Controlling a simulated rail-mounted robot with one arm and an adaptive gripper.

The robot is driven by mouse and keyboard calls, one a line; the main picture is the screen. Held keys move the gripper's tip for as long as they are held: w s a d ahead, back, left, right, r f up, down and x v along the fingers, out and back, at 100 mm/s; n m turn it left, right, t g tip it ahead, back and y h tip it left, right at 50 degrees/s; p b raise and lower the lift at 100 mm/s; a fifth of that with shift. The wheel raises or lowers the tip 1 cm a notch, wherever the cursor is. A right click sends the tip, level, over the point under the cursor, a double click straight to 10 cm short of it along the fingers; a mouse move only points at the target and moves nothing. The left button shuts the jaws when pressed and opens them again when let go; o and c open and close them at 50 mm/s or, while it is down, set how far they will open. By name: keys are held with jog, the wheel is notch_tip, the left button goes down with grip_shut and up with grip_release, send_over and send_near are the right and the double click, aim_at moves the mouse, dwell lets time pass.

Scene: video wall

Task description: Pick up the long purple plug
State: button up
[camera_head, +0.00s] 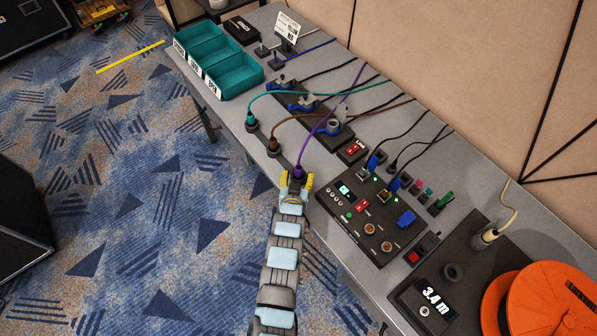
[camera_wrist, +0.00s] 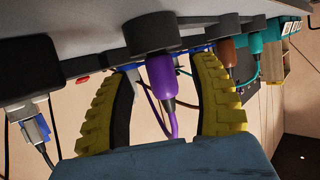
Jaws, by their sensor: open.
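The purple plug (camera_wrist: 160,78) sits in a dark round holder (camera_wrist: 152,36), with its purple cable (camera_wrist: 173,122) running away from it in the wrist view. In the head view the plug (camera_head: 298,172) is at the table's near edge, its cable arching up to the right. My gripper (camera_wrist: 165,75) is open, with one yellow-padded finger on each side of the plug. Visible gaps separate the fingers from the plug in the wrist view. In the head view my gripper (camera_head: 297,182) is at the plug, and the plug's lower part is partly hidden.
A brown plug (camera_head: 273,145) and a teal plug (camera_head: 251,120) stand in the same row. A black control panel (camera_head: 340,215) lies right of my gripper. Teal bins (camera_head: 235,80) are at the far left end. An orange reel (camera_head: 545,300) is at lower right.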

jog(key=shift+x, duration=1.3)
grip_shut()
